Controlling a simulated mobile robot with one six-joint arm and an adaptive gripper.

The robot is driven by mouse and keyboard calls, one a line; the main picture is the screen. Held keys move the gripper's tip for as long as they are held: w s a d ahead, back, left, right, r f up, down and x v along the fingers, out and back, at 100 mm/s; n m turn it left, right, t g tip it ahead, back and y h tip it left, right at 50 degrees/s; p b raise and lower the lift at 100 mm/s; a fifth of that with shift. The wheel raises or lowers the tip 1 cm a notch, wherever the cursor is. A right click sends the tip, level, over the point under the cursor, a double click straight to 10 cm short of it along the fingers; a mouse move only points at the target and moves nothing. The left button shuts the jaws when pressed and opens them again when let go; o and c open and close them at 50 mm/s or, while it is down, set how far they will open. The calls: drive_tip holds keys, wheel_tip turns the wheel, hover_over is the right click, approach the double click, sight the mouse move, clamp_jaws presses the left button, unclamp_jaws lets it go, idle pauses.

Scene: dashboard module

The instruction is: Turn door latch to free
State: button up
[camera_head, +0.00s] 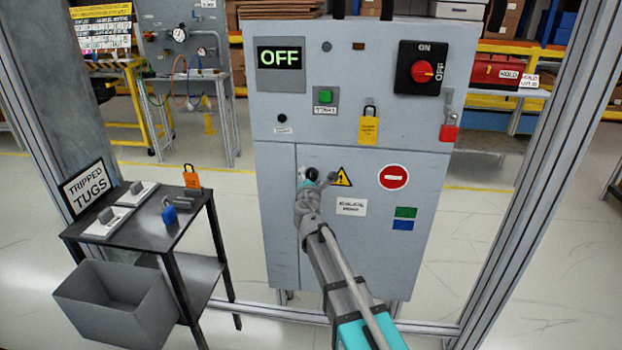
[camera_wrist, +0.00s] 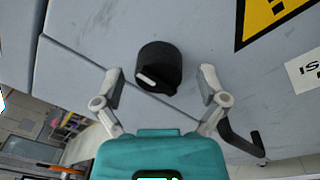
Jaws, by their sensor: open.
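The door latch is a round black knob with a white mark (camera_wrist: 158,66) on the grey cabinet door, near the door seam. It shows small and partly hidden behind my gripper in the head view (camera_head: 311,173). My gripper (camera_wrist: 160,84) is open and faces the knob, with one finger on each side of it. The fingers appear apart from the knob, and nothing is held. In the head view my gripper (camera_head: 316,178) is at the upper left of the lower door.
A bent black handle (camera_wrist: 240,142) is right of my gripper in the wrist view. A yellow warning triangle (camera_head: 343,177) is beside the latch. Above are an OFF display (camera_head: 280,57) and a red rotary switch (camera_head: 422,71). A dark side table (camera_head: 150,240) stands left.

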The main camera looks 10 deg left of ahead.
drive_tip(key=c, duration=1.2)
drive_tip(key=shift+o, duration=0.2)
drive_tip(key=shift+m, duration=0.4)
drive_tip(key=m, duration=0.4)
drive_tip(key=shift+b, duration=0.35)
drive_tip(key=m, duration=0.4)
drive_tip(key=shift+a+t+h, duration=0.1)
drive_tip(key=shift+t+h, duration=0.2)
drive_tip(key=m, duration=0.5)
drive_tip(key=shift+r+b, duration=0.1)
drive_tip(key=shift+b, duration=0.2)
drive_tip(key=shift+m+h, duration=0.5)
drive_tip(key=shift+m, duration=2.1)
